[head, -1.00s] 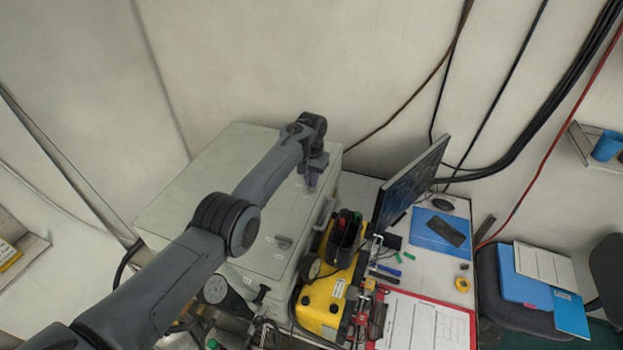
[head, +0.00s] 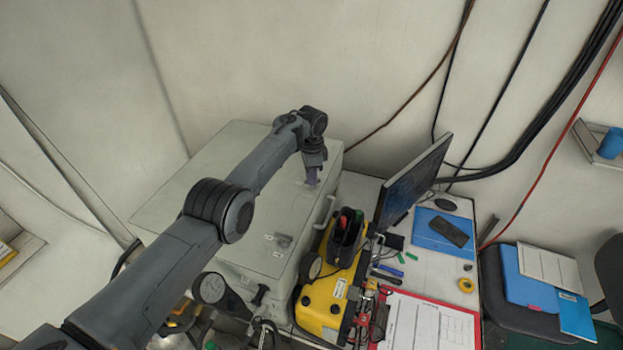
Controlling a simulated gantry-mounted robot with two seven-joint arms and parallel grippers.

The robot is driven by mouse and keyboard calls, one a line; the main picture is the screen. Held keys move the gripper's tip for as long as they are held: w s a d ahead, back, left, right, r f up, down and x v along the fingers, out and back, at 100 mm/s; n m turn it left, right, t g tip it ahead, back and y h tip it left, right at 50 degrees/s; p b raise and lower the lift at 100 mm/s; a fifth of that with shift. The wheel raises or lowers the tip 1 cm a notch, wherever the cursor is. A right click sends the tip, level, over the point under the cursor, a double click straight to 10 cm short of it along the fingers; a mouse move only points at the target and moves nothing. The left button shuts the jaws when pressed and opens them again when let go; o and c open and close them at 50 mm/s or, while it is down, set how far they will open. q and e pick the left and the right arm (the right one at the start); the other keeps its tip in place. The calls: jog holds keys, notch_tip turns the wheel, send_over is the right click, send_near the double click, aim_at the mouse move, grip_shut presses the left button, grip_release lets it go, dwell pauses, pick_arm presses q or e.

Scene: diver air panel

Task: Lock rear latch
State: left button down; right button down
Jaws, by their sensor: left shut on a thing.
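A grey-green panel case (head: 215,190) stands on the table against the wall. My left arm reaches across its top from the lower left. My left gripper (head: 312,180) points down at the top's rear right area, at a small latch that its fingers mostly hide. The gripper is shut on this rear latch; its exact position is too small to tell. Another small latch (head: 281,240) shows on the top nearer the front. My right gripper is not in view.
Right of the case are a yellow unit (head: 325,305) with a black holder (head: 346,235), a monitor (head: 412,185), a red-edged clipboard (head: 430,322) and a blue folder (head: 440,235). A handle (head: 326,210) juts from the case's right side. Cables hang along the wall.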

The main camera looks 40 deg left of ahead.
pick_arm(q)
jog(key=m+b, duration=0.1)
jog(key=m, duration=0.2)
jog(key=shift+f+b, duration=0.15)
jog(key=shift+b, duration=0.15)
jog(key=shift+m+b, duration=0.45)
jog(key=shift+m, duration=0.95)
jog(key=shift+w, duration=0.1)
jog(key=c, duration=1.2)
grip_release()
jog(key=shift+r, duration=0.2)
notch_tip(320, 180, up, 11)
jog(key=b, duration=0.1)
jog(key=shift+f, duration=0.15)
